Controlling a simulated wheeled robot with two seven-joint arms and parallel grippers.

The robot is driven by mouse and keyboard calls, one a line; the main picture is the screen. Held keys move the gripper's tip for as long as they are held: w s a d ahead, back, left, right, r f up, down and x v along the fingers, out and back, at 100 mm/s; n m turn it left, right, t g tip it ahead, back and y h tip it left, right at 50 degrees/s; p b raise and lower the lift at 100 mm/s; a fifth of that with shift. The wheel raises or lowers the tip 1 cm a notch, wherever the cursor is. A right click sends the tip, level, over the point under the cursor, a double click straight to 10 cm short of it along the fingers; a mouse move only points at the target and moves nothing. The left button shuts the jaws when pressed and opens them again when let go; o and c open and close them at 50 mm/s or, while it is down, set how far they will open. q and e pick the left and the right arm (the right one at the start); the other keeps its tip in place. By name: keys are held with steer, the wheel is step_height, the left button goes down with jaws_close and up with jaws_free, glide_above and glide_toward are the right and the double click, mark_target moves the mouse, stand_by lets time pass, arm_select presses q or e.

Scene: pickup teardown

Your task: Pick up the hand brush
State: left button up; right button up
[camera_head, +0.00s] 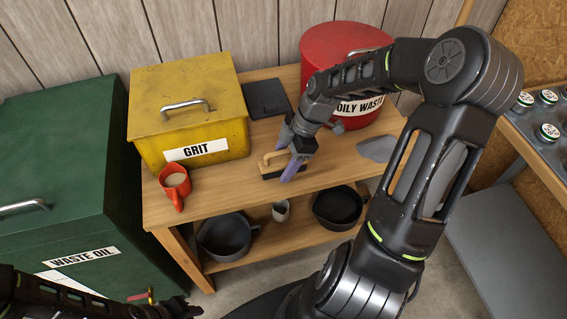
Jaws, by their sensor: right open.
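The hand brush (267,166) lies on the wooden bench top, right of the yellow GRIT box. It has a tan wooden handle and a dark lower part. My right gripper (287,153) comes down from the upper right, open, with its purple-tipped fingers at the brush's right end. One finger is in front of the brush and the other is behind it. I cannot tell whether they touch it. Part of the brush's right end is hidden by the gripper. My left gripper (172,306) is dark and low at the bottom left, away from the brush; its jaws are unclear.
The yellow GRIT box (188,112) and red OILY WASTE bin (335,48) stand behind. A grey flat piece (377,148) lies right. Dark pans (224,238) sit on the lower shelf. A green WASTE OIL box (55,165) is left.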

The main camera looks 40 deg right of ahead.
jaws_close()
stand_by(0.5)
